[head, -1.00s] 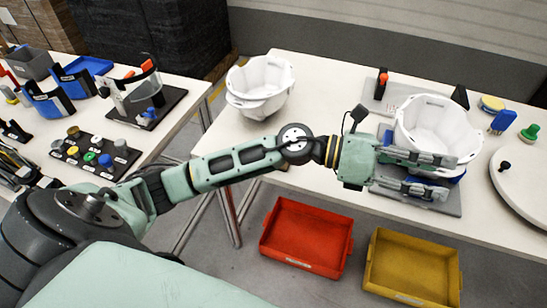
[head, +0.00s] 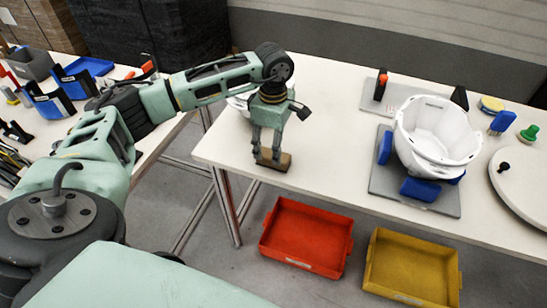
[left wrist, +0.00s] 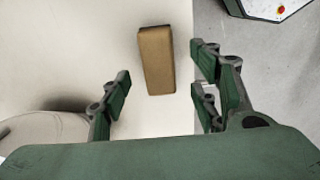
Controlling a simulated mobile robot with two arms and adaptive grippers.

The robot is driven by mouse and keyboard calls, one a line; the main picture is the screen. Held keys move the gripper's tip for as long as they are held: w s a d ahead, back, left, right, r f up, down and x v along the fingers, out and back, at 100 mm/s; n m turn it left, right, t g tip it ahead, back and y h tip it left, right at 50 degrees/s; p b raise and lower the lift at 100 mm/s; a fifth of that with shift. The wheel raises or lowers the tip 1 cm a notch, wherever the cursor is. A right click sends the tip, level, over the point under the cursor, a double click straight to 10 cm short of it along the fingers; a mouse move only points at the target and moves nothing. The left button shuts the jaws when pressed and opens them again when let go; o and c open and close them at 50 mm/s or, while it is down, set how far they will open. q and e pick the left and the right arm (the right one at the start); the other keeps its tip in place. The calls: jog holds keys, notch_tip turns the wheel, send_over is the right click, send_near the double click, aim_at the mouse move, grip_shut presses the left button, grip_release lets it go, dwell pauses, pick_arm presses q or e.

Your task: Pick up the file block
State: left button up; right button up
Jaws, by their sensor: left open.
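The file block (head: 273,160) is a small brown rectangular block near the front left edge of the white table. My left gripper (head: 268,155) points down over it, fingers spread, and looks open and empty. In the left wrist view the block (left wrist: 156,60) lies between the lines of the two finger pairs, toward the fingertips (left wrist: 160,80), with a gap on each side. I cannot tell how far the fingertips are above the table. My right gripper is not in view.
A white helmet shell (head: 435,130) sits on a grey fixture (head: 385,185) with blue pads. Another white shell (head: 238,103) is mostly hidden behind my left arm. A red bin (head: 306,235) and a yellow bin (head: 411,268) stand on the floor below the table's front edge.

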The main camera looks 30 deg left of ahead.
pick_arm(q)
notch_tip(320, 180, down, 5)
jog(key=shift+w+r+p, duration=0.1)
jog(key=shift+p, duration=0.5)
jog(key=c, duration=1.3)
